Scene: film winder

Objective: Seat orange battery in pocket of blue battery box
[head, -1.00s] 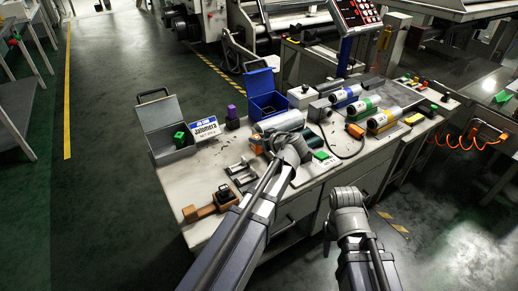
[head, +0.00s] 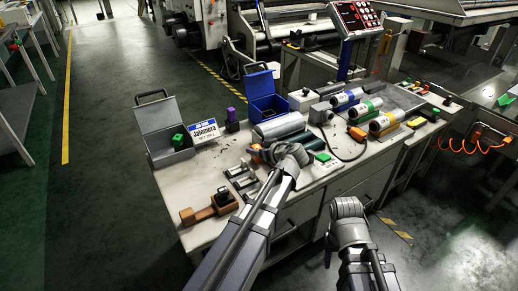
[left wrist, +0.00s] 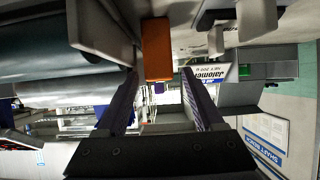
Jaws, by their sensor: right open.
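The orange battery (head: 256,149) lies on the workbench in front of a grey roller. In the left wrist view the orange battery (left wrist: 157,48) shows as an upright orange block between and just beyond my left fingertips, with a gap on each side. My left gripper (left wrist: 160,82) is open and empty, pointing at it; in the head view my left wrist hides part of that spot. The blue battery box (head: 268,104) stands open at the back of the bench, lid raised; its pocket is not clearly visible. My right gripper (head: 329,245) is off the bench's front edge, small and mostly hidden.
A grey open box (head: 166,150) with a green block stands at the left. A purple block (head: 232,120) stands between the boxes. Metal brackets (head: 241,177) and a brown wooden piece (head: 205,210) lie at the front left. Labelled film rolls (head: 366,108) occupy the right.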

